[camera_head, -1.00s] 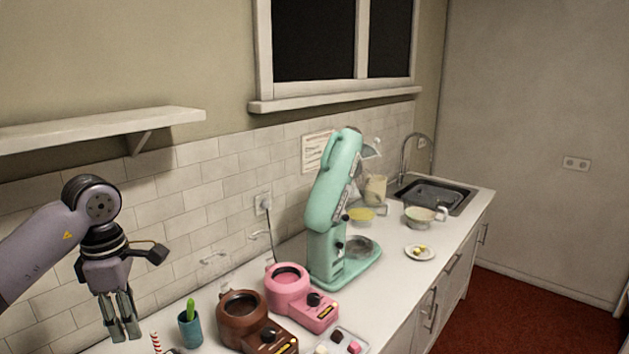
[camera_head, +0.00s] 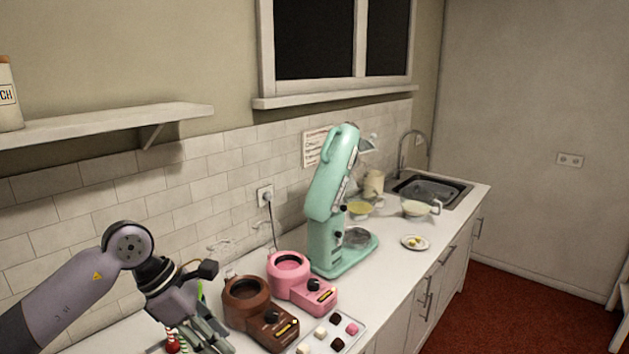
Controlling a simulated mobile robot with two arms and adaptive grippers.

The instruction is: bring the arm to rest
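My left arm comes in from the lower left. Its gripper (camera_head: 211,340) points down and to the right, low over the near end of the counter. Its fingertips are close to the bottom edge of the view, and I cannot tell how far apart they are or whether anything is between them. The brown melting pot (camera_head: 247,292) stands just to the right of the gripper. A green-tipped item (camera_head: 200,289) and red-and-white striped items (camera_head: 172,341) show partly behind and beside the gripper. My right gripper is out of view.
A pink melting pot (camera_head: 290,262) and a mint stand mixer (camera_head: 327,215) stand farther along the counter. A tray (camera_head: 352,342) with small light, dark and pink pieces lies in front. A plate (camera_head: 415,242), bowls and a sink (camera_head: 432,190) are farther back. A shelf (camera_head: 100,122) hangs on the left wall.

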